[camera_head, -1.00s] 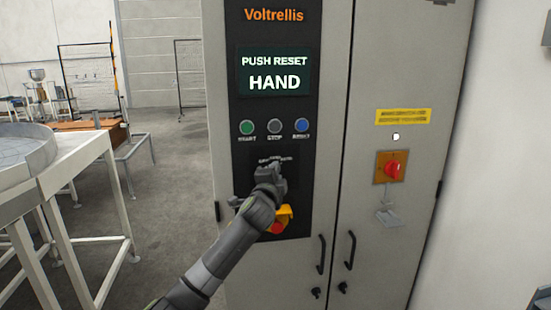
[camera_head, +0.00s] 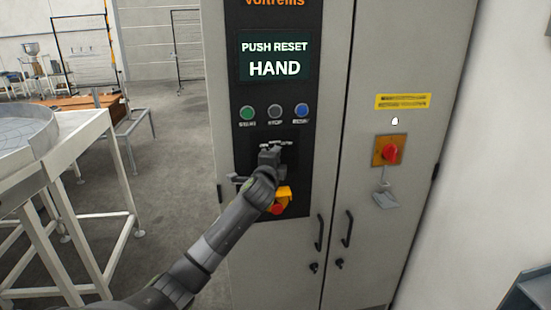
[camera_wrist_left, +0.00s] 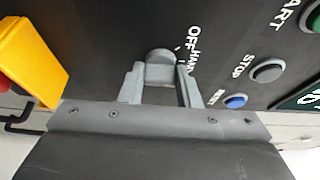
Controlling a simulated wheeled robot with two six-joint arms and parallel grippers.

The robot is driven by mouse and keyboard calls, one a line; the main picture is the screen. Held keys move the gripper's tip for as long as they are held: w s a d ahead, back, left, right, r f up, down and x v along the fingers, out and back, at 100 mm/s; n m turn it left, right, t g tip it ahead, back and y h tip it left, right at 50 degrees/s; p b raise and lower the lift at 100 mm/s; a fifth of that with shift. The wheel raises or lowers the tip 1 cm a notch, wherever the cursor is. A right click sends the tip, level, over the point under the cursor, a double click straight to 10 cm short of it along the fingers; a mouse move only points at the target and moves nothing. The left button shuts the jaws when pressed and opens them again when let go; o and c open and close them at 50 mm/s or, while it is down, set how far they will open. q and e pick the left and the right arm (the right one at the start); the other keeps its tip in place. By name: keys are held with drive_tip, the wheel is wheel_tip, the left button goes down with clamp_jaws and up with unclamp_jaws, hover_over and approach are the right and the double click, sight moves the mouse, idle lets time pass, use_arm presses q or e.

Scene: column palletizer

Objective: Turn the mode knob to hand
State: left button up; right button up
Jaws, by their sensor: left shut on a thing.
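The mode knob (camera_wrist_left: 160,58) is a grey, rounded knob on the black panel, with OFF and HAND lettering beside it in the left wrist view. My left gripper (camera_wrist_left: 160,80) is shut on the knob, one finger on each side. In the head view my left gripper (camera_head: 270,153) covers the knob and part of its label. The display (camera_head: 274,57) above reads PUSH RESET and HAND. My right gripper is in neither view.
Green start (camera_head: 247,113), grey stop (camera_head: 275,111) and blue reset (camera_head: 302,110) buttons sit just above the knob. A red emergency button (camera_head: 276,208) with a yellow surround is just below. A red rotary switch (camera_head: 390,153) is on the right door. A white-framed table (camera_head: 85,150) stands left.

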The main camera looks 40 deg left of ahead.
use_arm(q)
drive_tip(key=o, duration=1)
drive_tip(key=shift+c, duration=0.2)
drive_tip(key=b+v, duration=0.4)
drive_tip(key=v, duration=1.3)
drive_tip(key=shift+s+b, duration=0.15)
drive_tip(key=shift+b, duration=0.25)
drive_tip(key=shift+d, duration=0.1)
